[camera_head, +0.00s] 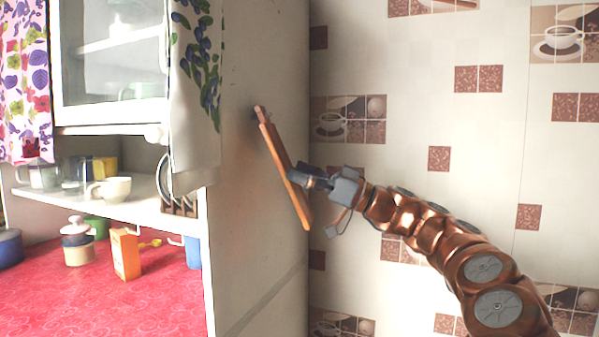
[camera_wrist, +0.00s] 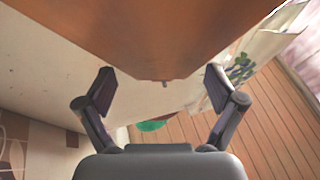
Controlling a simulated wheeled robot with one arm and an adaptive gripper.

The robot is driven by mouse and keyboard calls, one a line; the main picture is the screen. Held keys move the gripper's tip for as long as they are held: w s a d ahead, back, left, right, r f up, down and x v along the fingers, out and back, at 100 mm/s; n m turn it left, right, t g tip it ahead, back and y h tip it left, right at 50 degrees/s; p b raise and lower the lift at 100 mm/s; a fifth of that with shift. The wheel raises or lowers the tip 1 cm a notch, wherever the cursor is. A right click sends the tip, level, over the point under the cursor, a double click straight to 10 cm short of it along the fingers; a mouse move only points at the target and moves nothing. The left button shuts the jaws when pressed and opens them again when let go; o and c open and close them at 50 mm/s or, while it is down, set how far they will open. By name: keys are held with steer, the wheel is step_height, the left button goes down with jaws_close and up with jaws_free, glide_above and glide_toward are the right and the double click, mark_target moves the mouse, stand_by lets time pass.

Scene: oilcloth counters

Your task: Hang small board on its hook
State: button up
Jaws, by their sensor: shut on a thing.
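The small board (camera_head: 285,170) is a thin reddish-brown wooden board, seen nearly edge-on in the head view. It stands on end beside the white cabinet's side panel (camera_head: 245,190), its top leaning left in the picture. My gripper (camera_head: 303,179) is shut on the board around its middle, from the right. In the wrist view the board (camera_wrist: 160,40) fills the top between the two fingers of my gripper (camera_wrist: 160,86). A small dark spot shows at the board's top on the panel; I cannot tell whether it is the hook or whether the board touches it.
A patterned towel (camera_head: 196,90) hangs at the cabinet's front edge. Left of it, a shelf holds a white cup (camera_head: 109,189). An orange box (camera_head: 125,254) and a jar (camera_head: 77,242) stand on the red counter (camera_head: 60,300). A tiled wall (camera_head: 420,120) stands behind my arm.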

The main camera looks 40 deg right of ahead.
steer(key=o, duration=1)
steer(key=shift+o, duration=0.2)
steer(key=v, duration=1.2)
